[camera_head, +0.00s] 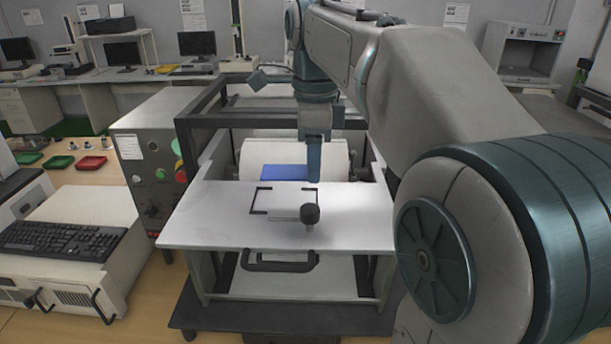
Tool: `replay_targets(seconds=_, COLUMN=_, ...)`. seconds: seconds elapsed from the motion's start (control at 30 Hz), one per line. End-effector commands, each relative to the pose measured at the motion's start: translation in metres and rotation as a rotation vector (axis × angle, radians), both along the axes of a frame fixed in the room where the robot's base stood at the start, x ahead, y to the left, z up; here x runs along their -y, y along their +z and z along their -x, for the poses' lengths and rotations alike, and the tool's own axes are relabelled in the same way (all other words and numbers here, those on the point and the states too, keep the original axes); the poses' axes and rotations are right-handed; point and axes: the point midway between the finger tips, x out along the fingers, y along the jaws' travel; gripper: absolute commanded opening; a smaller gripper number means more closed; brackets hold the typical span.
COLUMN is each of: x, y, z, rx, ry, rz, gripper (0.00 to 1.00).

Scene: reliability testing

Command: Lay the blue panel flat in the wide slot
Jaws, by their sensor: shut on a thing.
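The blue panel (284,172) shows as a small flat blue patch in front of the white drum-like part of the machine. My gripper (314,177) points straight down at the panel's right end and is shut on it. The fingertips are small here, and the contact itself is hard to make out. The panel appears just behind the far edge of the machine's white top plate (205,215). Black corner marks (262,200) outline a rectangle on that plate, in front of the panel. I cannot tell which part is the wide slot.
A black knob (310,214) on a lever stands on the plate, and a black handle (280,262) is on its front. A dark frame (222,110) surrounds the machine's back. A control box (150,165) stands left. The plate's left part is clear.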

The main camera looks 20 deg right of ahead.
Motion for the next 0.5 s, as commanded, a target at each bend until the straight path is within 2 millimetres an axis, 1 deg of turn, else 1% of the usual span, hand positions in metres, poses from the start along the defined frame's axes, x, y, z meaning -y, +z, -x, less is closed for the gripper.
replay_targets(seconds=0.03, x=-0.005, y=-0.003, z=-0.003, rx=-0.001, ry=0.001, rz=0.0, gripper=0.23)
replay_targets(seconds=0.13, x=-0.009, y=-0.007, z=-0.006, rx=-0.001, ry=0.0, rz=0.0, gripper=0.23)
replay_targets(seconds=0.23, x=-0.01, y=-0.015, z=-0.007, rx=-0.001, ry=-0.002, rz=0.0, gripper=0.23)
replay_targets(seconds=0.4, x=-0.01, y=-0.038, z=-0.006, rx=-0.002, ry=-0.002, rz=-0.001, gripper=0.23)
replay_targets(seconds=0.5, x=-0.009, y=-0.046, z=-0.006, rx=-0.001, ry=-0.002, rz=0.0, gripper=0.23)
